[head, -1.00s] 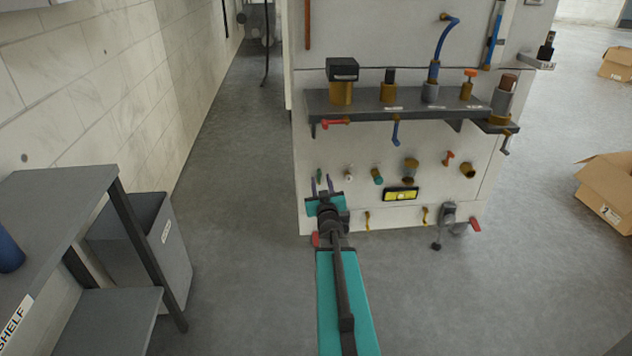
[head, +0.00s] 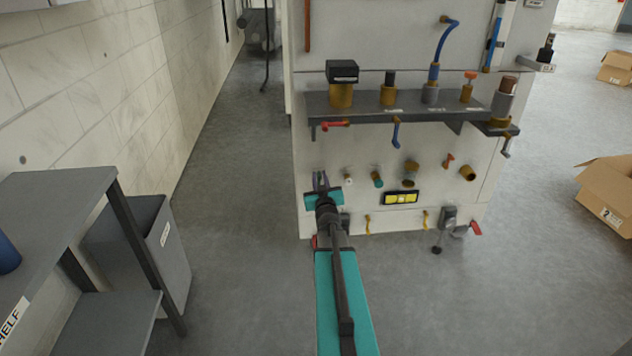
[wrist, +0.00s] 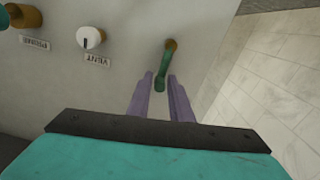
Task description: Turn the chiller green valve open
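The green valve has a green lever handle (wrist: 162,70) on a brass fitting (wrist: 171,45), on the white panel in the wrist view. The handle slants from the fitting toward my gripper. My gripper (wrist: 160,78) has its two purple fingers on either side of the handle's free end. The fingers are apart, with slight gaps beside the handle, so it looks open around it; contact cannot be made out. In the head view my gripper (head: 320,176) is at the panel's lower left and hides the green valve.
In the wrist view a white knob (wrist: 90,38) labelled VENT and a brass fitting (wrist: 24,15) sit to the left. In the head view a shelf (head: 400,105) with fittings and a red-handled valve (head: 335,125) are above my gripper. A grey bin (head: 150,240) stands at left.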

